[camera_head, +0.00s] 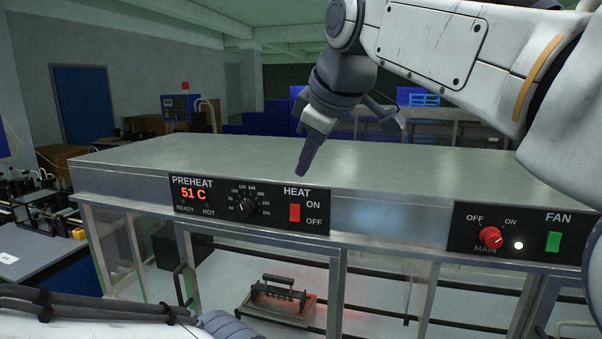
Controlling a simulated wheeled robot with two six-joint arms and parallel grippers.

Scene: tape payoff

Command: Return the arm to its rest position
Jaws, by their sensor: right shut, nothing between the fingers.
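My right arm reaches in from the upper right across the picture. Its gripper (306,160) is shut and empty, pointing down in front of the machine's top, above the heat switch. It appears apart from the panel, though the exact gap is hard to tell. The red heat switch (294,212) sits on the preheat panel (250,205), whose display reads 51 C. Part of my left arm shows along the bottom left edge; its gripper is not in view.
The metal cabinet (420,188) spans the middle, with a fan panel (520,232) on the right. Behind its glass front sits a fixture (280,300) with a reddish glow. A dark bench (40,255) with equipment stands at left. Space above the cabinet's left top is clear.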

